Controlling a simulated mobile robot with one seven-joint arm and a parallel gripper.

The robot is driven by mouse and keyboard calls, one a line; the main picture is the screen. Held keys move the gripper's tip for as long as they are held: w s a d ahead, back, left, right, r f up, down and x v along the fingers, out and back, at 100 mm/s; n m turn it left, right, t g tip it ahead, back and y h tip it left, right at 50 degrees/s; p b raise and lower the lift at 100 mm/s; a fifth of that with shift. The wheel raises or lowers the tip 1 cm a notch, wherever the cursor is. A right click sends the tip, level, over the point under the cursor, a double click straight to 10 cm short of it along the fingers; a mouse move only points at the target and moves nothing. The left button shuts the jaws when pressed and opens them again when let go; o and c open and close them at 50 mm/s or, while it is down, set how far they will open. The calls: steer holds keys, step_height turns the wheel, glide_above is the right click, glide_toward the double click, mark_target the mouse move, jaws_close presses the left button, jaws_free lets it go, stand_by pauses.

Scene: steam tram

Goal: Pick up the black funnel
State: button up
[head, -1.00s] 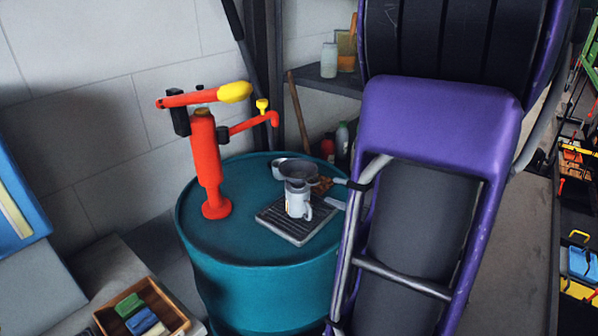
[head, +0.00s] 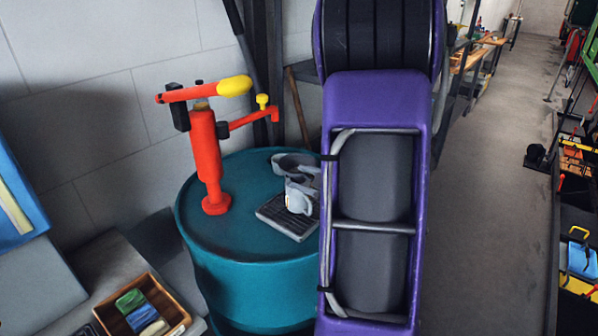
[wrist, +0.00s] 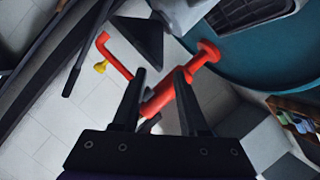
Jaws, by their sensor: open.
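In the head view the funnel (head: 290,161) looks grey, sits at the top of the mug (head: 298,198) and is partly hidden by my arm. The mug stands on a slatted tray (head: 282,221) on the teal drum (head: 240,262). The gripper does not show in the head view.
A red hand pump (head: 207,160) with a yellow grip stands on the drum, left of the mug. It crosses behind my fingers in the wrist view (wrist: 165,97). A wooden box (head: 172,312) of coloured blocks lies lower left. A wall rises behind the drum; open floor is at right.

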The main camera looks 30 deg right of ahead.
mark_target(294, 176)
steer(key=x, duration=0.4)
steer(key=shift+w+f, duration=0.2)
steer(key=shift+w, duration=0.15)
jaws_close()
